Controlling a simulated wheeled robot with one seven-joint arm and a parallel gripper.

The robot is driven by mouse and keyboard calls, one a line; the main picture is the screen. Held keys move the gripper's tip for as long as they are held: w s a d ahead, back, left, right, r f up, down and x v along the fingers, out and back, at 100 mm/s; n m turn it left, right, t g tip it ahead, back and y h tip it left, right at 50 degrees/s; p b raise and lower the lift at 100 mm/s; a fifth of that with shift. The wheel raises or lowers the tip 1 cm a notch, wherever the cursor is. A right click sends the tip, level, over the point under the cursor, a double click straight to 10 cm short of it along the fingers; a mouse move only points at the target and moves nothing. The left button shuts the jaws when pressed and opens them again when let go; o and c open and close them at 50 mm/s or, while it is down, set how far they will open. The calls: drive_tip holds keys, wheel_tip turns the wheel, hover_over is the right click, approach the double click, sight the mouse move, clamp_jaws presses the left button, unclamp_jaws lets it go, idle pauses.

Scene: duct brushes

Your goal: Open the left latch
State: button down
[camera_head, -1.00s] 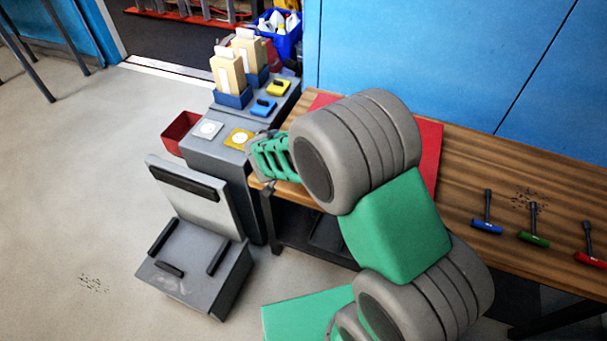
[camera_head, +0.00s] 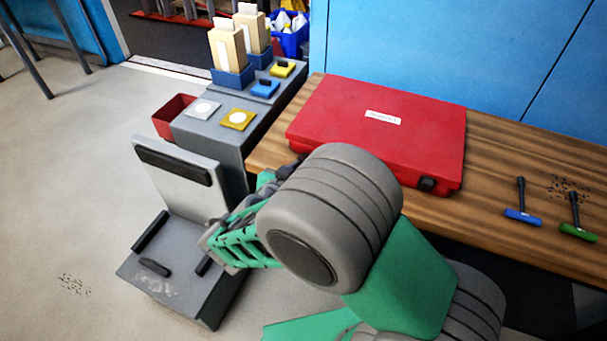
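A closed red case (camera_head: 385,125) with a white label lies on the wooden bench. One black latch (camera_head: 427,185) shows at the right of its front edge. The left part of the front edge is partly hidden by my arm, and I cannot make out the left latch. My gripper (camera_head: 212,240) is to the left of and below the case in the picture, in front of the bench and over the grey stand. It appears apart from the case. Its fingers are small and seen from behind, so I cannot tell if they are open or shut.
Blue (camera_head: 522,205) and green (camera_head: 577,222) handled brushes lie on the bench (camera_head: 500,160) at the right. A grey cabinet (camera_head: 225,150) with boxes and coloured pads adjoins the bench. A grey stand (camera_head: 180,265) and a red bin (camera_head: 173,115) are at the left.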

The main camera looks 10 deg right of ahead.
idle(0.4)
drive_tip(key=c, duration=1.2)
unclamp_jaws()
drive_tip(key=p+v, duration=0.1)
drive_tip(key=v, duration=0.6)
drive_tip(key=shift+s+a, duration=0.2)
drive_tip(key=shift+s, duration=0.15)
drive_tip(key=shift+r+p, duration=0.1)
drive_tip(key=shift+p, duration=0.2)
